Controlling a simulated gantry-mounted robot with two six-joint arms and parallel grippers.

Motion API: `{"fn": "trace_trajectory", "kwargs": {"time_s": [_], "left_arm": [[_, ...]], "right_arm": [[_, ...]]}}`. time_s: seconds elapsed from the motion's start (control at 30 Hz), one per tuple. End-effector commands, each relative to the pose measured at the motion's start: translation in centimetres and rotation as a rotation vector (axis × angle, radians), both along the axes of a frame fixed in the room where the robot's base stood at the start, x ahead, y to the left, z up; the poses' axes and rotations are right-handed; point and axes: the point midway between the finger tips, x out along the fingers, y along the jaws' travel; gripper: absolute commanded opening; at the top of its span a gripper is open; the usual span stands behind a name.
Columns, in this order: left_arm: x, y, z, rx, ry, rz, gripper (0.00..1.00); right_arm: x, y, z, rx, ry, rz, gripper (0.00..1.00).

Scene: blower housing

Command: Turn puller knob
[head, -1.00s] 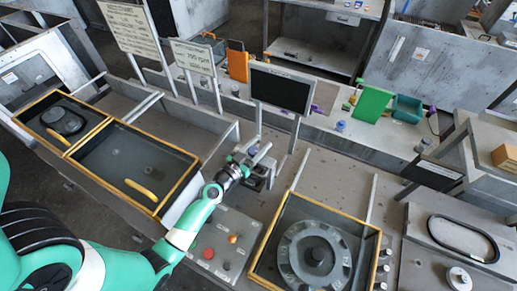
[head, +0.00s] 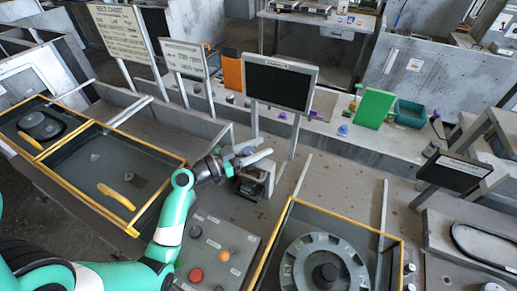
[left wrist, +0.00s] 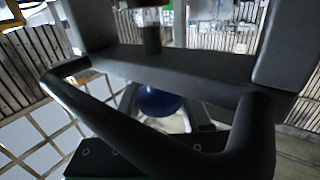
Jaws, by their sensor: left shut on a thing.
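The puller (head: 254,184) is a small grey metal device standing upright on the bench, left of the monitor's legs, with pale grey bars at its top. My left gripper (head: 233,163) comes in from the left at the puller's upper left side and is shut there, touching it. The puller knob is small and mostly hidden by the gripper. In the left wrist view, a dark frame with a curved bar (left wrist: 165,145) fills the front, and a dark blue round part (left wrist: 158,101) shows behind it. My right gripper is not in view.
A monitor (head: 280,83) stands behind the puller. A panel with red and orange buttons (head: 217,246) lies in front of it. A yellow-edged bay with a grey ring (head: 323,262) is at the front right, and a yellow-edged tray (head: 125,172) is at the left.

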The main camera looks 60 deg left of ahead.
Motion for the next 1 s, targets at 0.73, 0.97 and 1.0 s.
{"fn": "trace_trajectory", "kwargs": {"time_s": [0.73,0.97,1.0], "left_arm": [[0.0,0.0,1.0,0.003,-0.001,0.001,0.78],[-1.0,-1.0,6.0,0.0,0.0,0.001,0.78],[-1.4,-1.5,6.8,0.0,0.0,0.001,0.78]], "right_arm": [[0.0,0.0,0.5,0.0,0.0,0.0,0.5],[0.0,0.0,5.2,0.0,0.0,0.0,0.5],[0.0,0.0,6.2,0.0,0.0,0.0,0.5]]}}
